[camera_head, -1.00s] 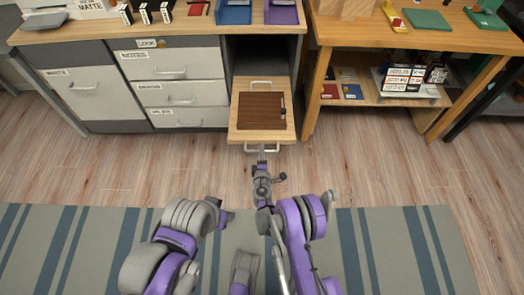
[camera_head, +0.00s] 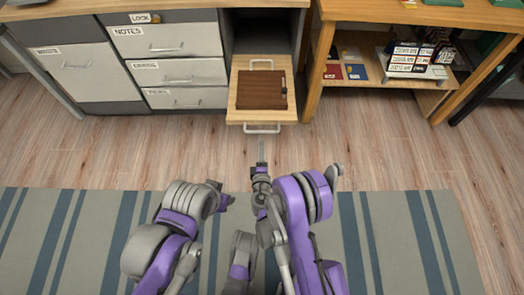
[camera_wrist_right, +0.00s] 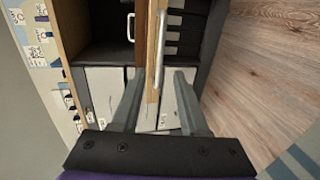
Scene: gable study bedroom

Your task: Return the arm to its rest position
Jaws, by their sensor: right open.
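My right gripper (camera_head: 262,152) is in front of the pulled-out wooden tray (camera_head: 240,117), over the floor, apart from its front handle (camera_head: 262,128). In the right wrist view its two fingers (camera_wrist_right: 158,100) are spread with nothing held between them; the tray's edge and a metal handle (camera_wrist_right: 159,50) show beyond them. My left arm is folded at the lower left of the head view, and its gripper's fingers cannot be made out.
A dark brown board (camera_head: 262,90) lies on the tray. The grey cabinet (camera_head: 75,72) with drawers stands left of it. A wooden shelf unit (camera_head: 390,97) with small boxes (camera_head: 415,60) stands right. Striped rug (camera_head: 400,240) and bare floor (camera_head: 380,145) lie in front.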

